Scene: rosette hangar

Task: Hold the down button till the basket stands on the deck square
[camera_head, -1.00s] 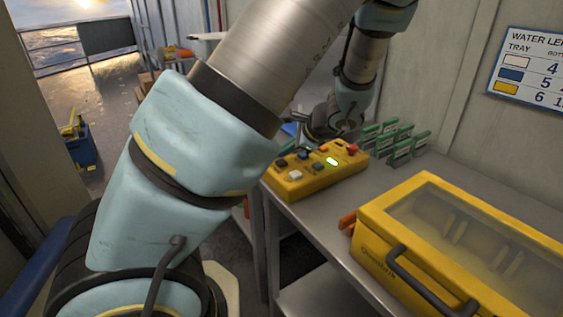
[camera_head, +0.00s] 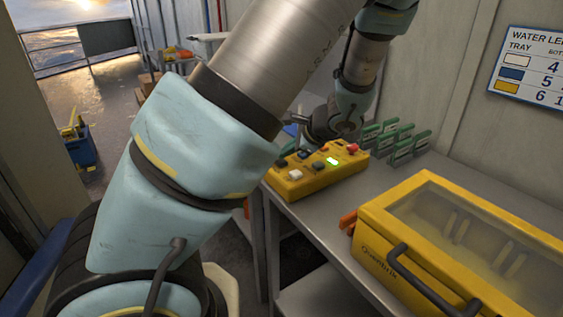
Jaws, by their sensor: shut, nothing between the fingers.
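The button labels are too small to read, so I cannot tell which is the down button. My gripper (camera_head: 298,121) is just behind and above the box's far left edge, partly hidden by my own arm. It looks shut and empty, and I cannot see it touching a button. A blue bin with yellow things in it (camera_head: 82,152) stands on the floor at far left; I cannot tell whether it is the basket. No deck square is clearly visible.
A yellow case with a clear lid and dark handle (camera_head: 450,262) fills the bench's near right. Several green upright holders (camera_head: 398,140) stand behind the control box. A wall sign (camera_head: 528,66) hangs at right. Open deck with a railing shows at the upper left.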

